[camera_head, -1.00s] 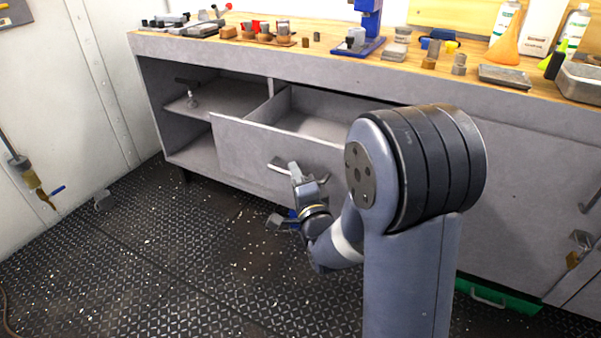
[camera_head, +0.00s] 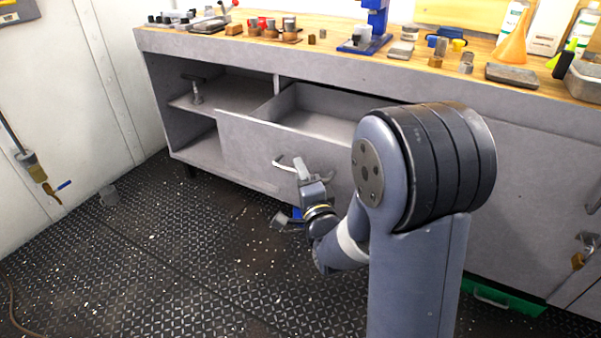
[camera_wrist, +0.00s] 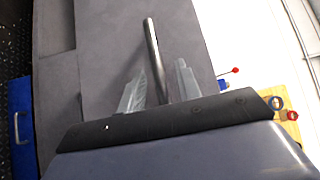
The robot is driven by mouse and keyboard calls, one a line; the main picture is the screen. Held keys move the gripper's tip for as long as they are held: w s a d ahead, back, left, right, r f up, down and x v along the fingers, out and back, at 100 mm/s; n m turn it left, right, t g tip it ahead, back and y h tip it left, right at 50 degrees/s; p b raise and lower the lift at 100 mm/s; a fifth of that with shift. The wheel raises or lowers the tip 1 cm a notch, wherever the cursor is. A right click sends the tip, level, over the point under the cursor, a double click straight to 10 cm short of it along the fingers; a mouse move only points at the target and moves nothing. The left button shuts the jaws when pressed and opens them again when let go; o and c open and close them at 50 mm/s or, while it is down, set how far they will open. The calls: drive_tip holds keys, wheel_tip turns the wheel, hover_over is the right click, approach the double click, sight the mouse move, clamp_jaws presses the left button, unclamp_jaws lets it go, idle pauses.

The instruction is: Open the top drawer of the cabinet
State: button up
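The grey cabinet (camera_head: 185,42) stands under the wooden worktop. Its top drawer (camera_head: 243,147) is pulled out, and its empty inside shows behind the front panel. The bar handle (camera_head: 287,164) is on the drawer front, partly hidden by my gripper (camera_head: 298,172). In the wrist view the handle (camera_wrist: 153,50) runs between the two fingers of my gripper (camera_wrist: 163,85), with a gap visible on both sides. The fingers are apart, so the gripper is open around the handle.
An open shelf bay with a clamp-like tool (camera_head: 196,90) lies left of the drawer. Tools, bottles and a blue press (camera_head: 372,25) crowd the worktop. A green bin (camera_head: 500,297) sits low at the right. The metal floor at front left is mostly clear.

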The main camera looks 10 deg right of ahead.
drive_tip(key=v, duration=1)
drive_tip(key=shift+r, duration=0.1)
drive_tip(key=x, duration=1)
drive_tip(key=shift+w, duration=0.2)
drive_tip(key=shift+w+d, duration=0.1)
drive_tip(key=shift+w, duration=0.3)
